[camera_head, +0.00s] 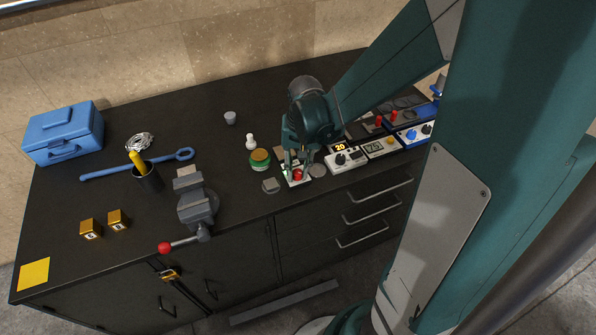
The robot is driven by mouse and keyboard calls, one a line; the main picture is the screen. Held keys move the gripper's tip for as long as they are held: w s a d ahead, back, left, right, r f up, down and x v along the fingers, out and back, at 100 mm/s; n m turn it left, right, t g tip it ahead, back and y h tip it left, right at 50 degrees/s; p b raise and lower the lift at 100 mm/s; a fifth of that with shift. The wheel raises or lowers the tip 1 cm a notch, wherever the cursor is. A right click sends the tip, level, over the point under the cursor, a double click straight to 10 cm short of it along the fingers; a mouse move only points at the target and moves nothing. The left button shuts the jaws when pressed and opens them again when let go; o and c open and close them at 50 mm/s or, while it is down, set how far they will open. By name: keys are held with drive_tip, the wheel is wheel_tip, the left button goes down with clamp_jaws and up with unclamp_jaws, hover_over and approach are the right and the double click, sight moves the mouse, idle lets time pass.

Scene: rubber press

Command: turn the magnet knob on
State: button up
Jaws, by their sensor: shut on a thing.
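My gripper (298,164) points down at the front edge of the dark bench, right of centre. It is shut on a red knob (298,174) on a small white unit (295,183), which I take to be the magnet knob. A small green spot shows at the left of this unit. The fingers partly cover the knob and unit, so the knob's exact angle is hidden.
A green jar (260,160) and small grey block (271,186) stand close left of my gripper. White instrument boxes with displays (346,160) stand close right. A vise (197,205) with a red-ended handle is further left.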

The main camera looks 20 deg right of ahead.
sight(300, 173)
drive_tip(key=shift+m, duration=0.9)
drive_tip(key=o, duration=0.9)
drive_tip(key=shift+r, duration=0.1)
drive_tip(key=shift+s+d+r, duration=0.1)
drive_tip(key=shift+d+r, duration=0.05)
drive_tip(key=shift+r, duration=2.8)
drive_tip(key=shift+s+d+r, duration=0.1)
drive_tip(key=shift+d+r, duration=0.05)
drive_tip(key=shift+r, duration=2.8)
